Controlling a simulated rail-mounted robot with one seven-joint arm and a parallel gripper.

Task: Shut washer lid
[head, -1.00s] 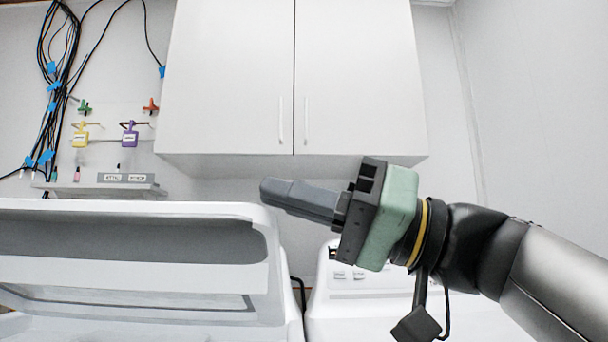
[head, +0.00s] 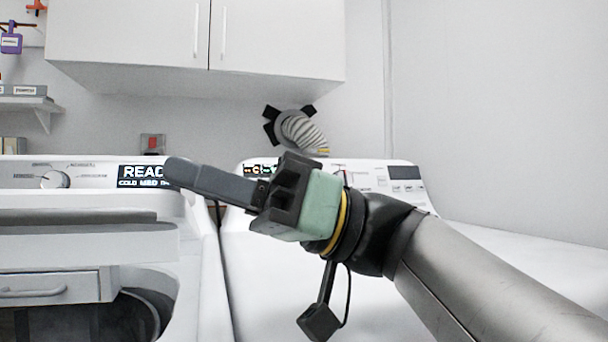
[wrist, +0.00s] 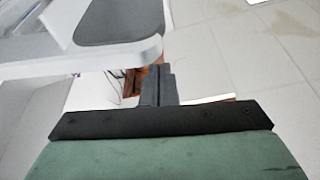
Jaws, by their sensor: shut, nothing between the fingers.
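The washer (head: 208,285) stands at the left in the head view, its control panel reading "READ…" at the back. Its white lid (head: 90,243) is raised, its underside edge towards me, with part of the dark drum opening (head: 110,318) showing below. My gripper (head: 180,172) is shut and empty. It points left, its fingertips in front of the panel's display and near the lid's right end in the picture; I cannot tell whether they touch. In the wrist view my fingers (wrist: 157,86) are together, beside the white rim of what looks like the lid (wrist: 90,60).
A second white machine (head: 290,290) stands right of the washer, behind and below my arm, with a narrow gap between them. A wall cabinet (head: 200,40) hangs above. A ribbed vent hose (head: 300,130) is at the back wall. The right wall is bare.

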